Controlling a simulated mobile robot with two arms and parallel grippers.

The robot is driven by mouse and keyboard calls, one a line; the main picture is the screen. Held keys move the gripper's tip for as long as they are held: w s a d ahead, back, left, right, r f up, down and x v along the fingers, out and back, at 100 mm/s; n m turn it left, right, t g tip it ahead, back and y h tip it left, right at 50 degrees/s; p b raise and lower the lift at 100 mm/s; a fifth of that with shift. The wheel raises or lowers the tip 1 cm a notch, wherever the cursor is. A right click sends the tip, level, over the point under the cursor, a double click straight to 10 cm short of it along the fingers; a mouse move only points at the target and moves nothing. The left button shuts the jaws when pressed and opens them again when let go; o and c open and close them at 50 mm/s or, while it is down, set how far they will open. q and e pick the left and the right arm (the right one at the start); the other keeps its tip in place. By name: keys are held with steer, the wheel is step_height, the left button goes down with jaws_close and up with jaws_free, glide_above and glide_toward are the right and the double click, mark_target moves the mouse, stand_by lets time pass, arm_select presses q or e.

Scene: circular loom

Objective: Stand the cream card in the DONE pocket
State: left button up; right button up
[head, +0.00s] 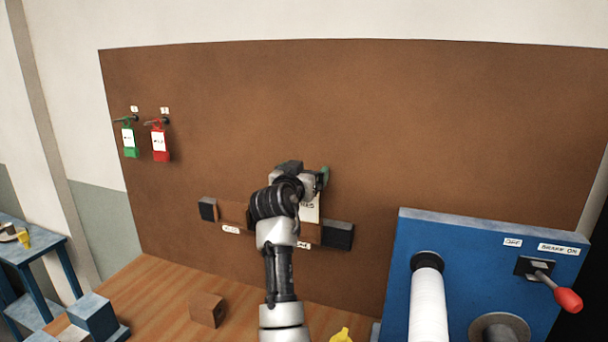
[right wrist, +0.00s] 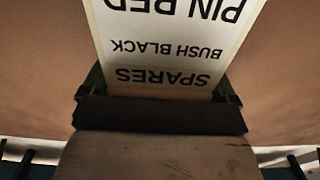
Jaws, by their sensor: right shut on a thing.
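The cream card (head: 312,212) is in front of the brown board, partly hidden behind my right gripper (head: 312,182). In the right wrist view the card (right wrist: 165,35) stands between the fingers of my right gripper (right wrist: 160,92), which is shut on it. Its print reads upside down there: SPARES, BUSH BLACK, PIN RED. A wooden pocket rail (head: 234,213) with dark end blocks is on the board, with a small white label (head: 231,230) at left and another (head: 303,245) at right. I cannot read these labels. The card's lower edge is at the right part of the rail; whether it is inside a pocket I cannot tell. My left gripper is not in view.
A green tag (head: 129,140) and a red tag (head: 160,143) hang on the board at upper left. A brown block (head: 207,309) sits on the wooden bench (head: 160,290). A blue panel (head: 470,250) with a red-knobbed lever (head: 568,300) stands at right.

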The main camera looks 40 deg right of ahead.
steer(key=shift+f+b, duration=1.85)
steer(key=shift+f, duration=0.35)
steer(key=o, duration=0.7)
steer(key=shift+o, duration=0.2)
steer(key=b+v, duration=0.3)
steer(key=v, duration=0.8)
steer(key=shift+b, duration=0.4)
steer(key=shift+d, duration=0.1)
